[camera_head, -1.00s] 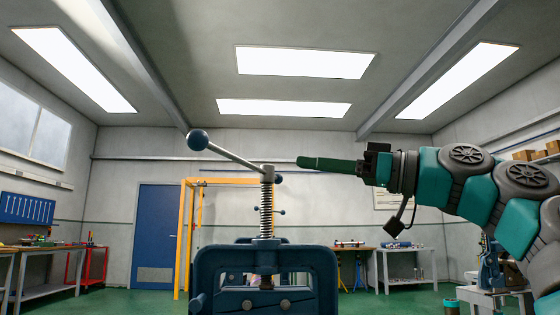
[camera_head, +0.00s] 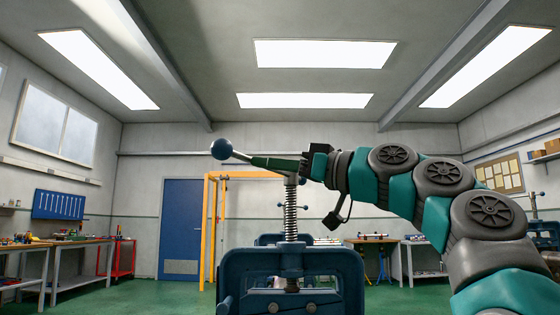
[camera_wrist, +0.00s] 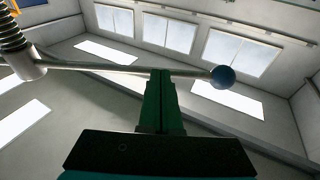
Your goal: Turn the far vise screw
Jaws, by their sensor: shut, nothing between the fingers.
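A blue vise (camera_head: 235,275) stands in front of me with an upright threaded screw (camera_head: 291,218). A bar handle (camera_wrist: 95,67) crosses the screw's top and ends in a dark blue ball (camera_head: 221,148) at left, also seen in the wrist view (camera_wrist: 223,76). My gripper (camera_head: 256,161) has its green fingers shut and empty, stretched left past the screw top along the bar, hiding much of it. In the wrist view the fingertips (camera_wrist: 160,76) overlap the bar near the ball; I cannot tell whether they touch it.
Another blue vise (camera_head: 270,239) shows partly behind the front one, mostly hidden. A yellow frame (camera_head: 210,235) stands behind at left. Workbenches (camera_head: 30,248) line the walls. The green floor (camera_head: 165,295) left of the vise is clear.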

